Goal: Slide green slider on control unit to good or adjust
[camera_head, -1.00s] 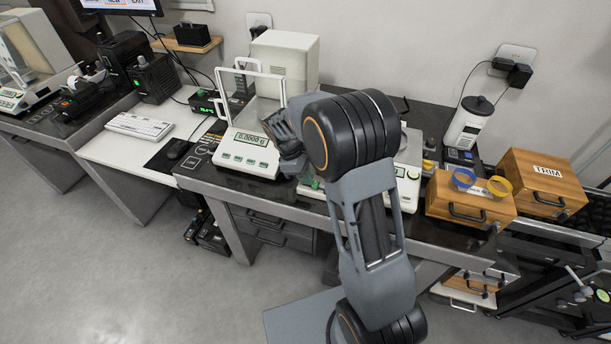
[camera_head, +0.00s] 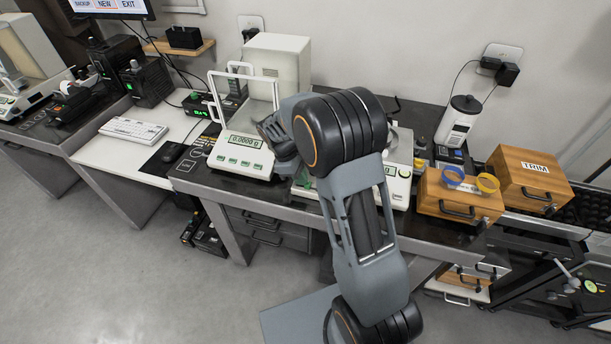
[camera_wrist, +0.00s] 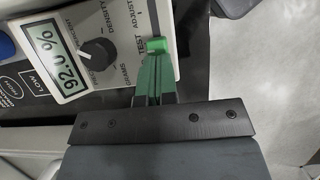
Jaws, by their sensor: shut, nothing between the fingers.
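The control unit (camera_wrist: 105,42) is a white panel in the wrist view, with a display reading 92.0 %, a black knob, and the words TEST and ADJUST beside a slot. The green slider (camera_wrist: 157,45) is a small block in that slot. Its exact setting against the words is hard to tell. My gripper (camera_wrist: 155,66) is shut and empty, its green fingers together. The fingertips are right at the slider; whether they touch it I cannot tell. In the head view my arm hides most of the unit.
A balance (camera_head: 240,147) with a glass shield stands left of my gripper. Wooden boxes (camera_head: 463,198) with blue and yellow rings on the nearer one stand to the right. A white bottle-like device (camera_head: 459,120) is behind. A keyboard (camera_head: 132,129) lies on the left table.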

